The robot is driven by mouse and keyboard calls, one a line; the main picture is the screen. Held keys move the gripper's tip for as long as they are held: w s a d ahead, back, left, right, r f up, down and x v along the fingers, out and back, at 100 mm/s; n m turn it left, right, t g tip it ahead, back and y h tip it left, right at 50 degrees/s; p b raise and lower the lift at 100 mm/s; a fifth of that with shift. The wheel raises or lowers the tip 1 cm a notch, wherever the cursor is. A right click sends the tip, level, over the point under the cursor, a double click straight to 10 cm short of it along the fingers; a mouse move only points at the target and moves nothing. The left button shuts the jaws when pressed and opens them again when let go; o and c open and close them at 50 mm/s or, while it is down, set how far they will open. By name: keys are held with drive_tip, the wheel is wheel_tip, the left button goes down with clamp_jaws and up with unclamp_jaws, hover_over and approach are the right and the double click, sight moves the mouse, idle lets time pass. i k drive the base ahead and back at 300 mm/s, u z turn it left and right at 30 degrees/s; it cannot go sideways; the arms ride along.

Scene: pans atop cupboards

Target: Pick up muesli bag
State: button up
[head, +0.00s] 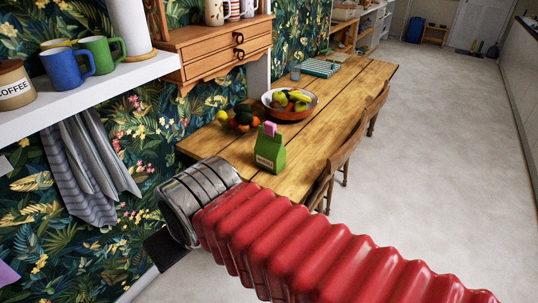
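The muesli bag (270,153) looks to be the green bag with a pale label and a pink clip at its top. It stands upright on the near part of the wooden table (335,110). The label is too small to read surely. My gripper (165,248) is at the lower left, at the end of my red-sleeved arm, in front of the table's near end and apart from the bag. Only a dark part of it shows, and its fingers cannot be made out.
A fruit bowl (290,106) and loose fruit (240,118) are behind the bag. Wooden chairs (345,160) line the table's right side. A white shelf (100,90) with mugs juts out at the upper left. The floor (445,140) at the right is clear.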

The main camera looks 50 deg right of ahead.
sight(270, 152)
drive_tip(key=i, duration=1)
